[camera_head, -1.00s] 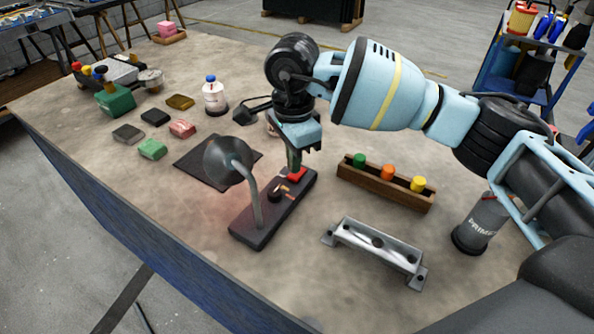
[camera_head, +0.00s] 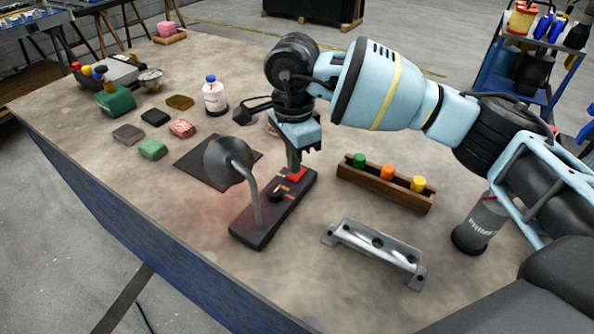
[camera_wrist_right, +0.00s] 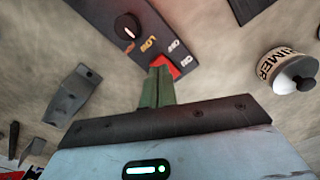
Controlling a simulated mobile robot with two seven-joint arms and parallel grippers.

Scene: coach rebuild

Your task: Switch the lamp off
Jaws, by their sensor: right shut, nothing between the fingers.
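The lamp has a grey shade (camera_head: 226,158) on a bent grey neck and a long dark base (camera_head: 256,231). A black knob (camera_wrist_right: 127,27) and a red switch (camera_wrist_right: 166,66) sit on top of the base, with orange and white lettering beside them. My right gripper (camera_wrist_right: 158,75) is shut and empty, pointing down at the red switch. Its greenish fingertips are at the switch and cover part of it; I cannot tell how hard they touch. A faint reddish glow shows on the table near the lamp. My left gripper is not in view.
A wooden rack (camera_head: 384,188) with coloured caps and a metal bracket (camera_head: 374,250) stand right of the lamp. A dark mat (camera_head: 199,163) lies behind it. A primer can (camera_head: 479,224), a white bottle (camera_head: 214,98) and several blocks stand about. The front left of the table is clear.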

